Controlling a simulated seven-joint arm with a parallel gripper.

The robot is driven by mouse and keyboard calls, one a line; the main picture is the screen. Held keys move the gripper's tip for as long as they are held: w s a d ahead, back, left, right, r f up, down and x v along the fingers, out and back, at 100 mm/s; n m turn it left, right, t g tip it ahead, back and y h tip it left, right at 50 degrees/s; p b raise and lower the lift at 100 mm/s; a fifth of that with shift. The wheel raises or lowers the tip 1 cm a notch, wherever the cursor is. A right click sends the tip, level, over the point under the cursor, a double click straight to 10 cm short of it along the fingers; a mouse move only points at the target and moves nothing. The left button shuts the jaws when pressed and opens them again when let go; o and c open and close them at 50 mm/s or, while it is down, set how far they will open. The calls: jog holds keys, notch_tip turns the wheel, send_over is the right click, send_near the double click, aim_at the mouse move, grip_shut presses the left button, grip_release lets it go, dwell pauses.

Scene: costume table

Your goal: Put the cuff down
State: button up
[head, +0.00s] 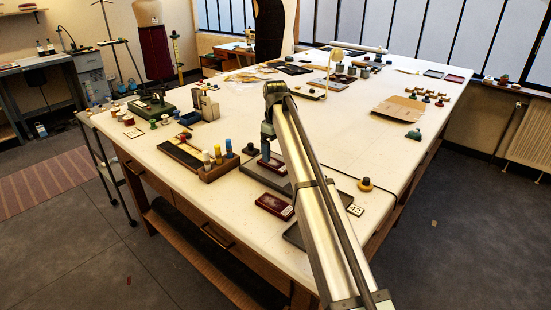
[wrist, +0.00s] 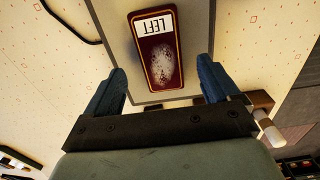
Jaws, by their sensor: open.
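A dark red cuff (wrist: 158,55) with gold edging, a worn speckled patch and a white label reading LEFT shows in the wrist view. It lies flat on a grey mat (wrist: 199,30). My gripper (wrist: 162,85) is open, with its two blue fingers apart and the cuff in view between and beyond them. In the head view my gripper (head: 270,158) is over the near part of the table. A dark red labelled piece (head: 273,205) lies just nearer than it.
A wooden rack with coloured bottles (head: 219,165) stands left of my gripper. A number card (head: 355,210) and a yellow-based knob (head: 365,185) lie to the right, by a dark cord. The table's (head: 340,130) middle right has bare room. My arm hides part of the near table.

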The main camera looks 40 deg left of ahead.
aim_at(275, 164)
notch_tip(275, 164, up, 8)
dwell(0.4)
jog(key=shift+f, duration=0.1)
